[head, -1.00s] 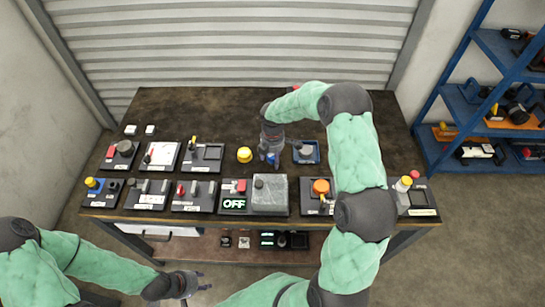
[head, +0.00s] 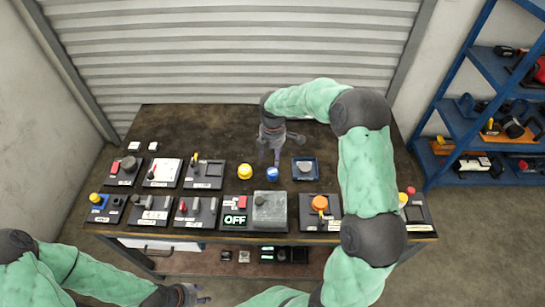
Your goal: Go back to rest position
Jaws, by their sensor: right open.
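My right gripper (head: 272,157) points down over the dark table, just above and beside a small blue knob (head: 272,174). Its fingers look apart and nothing shows between them. A yellow knob (head: 245,172) sits just left of the blue one. My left gripper (head: 203,298) is low at the bottom edge, in front of the table. Its fingers are small and partly cut off, so I cannot tell whether they are open or shut.
The table (head: 200,118) carries several switch panels, one with a lit OFF sign (head: 234,220). A blue-edged box (head: 305,168) lies right of the blue knob. A blue shelf (head: 462,125) stands at the right. The table's back is mostly clear.

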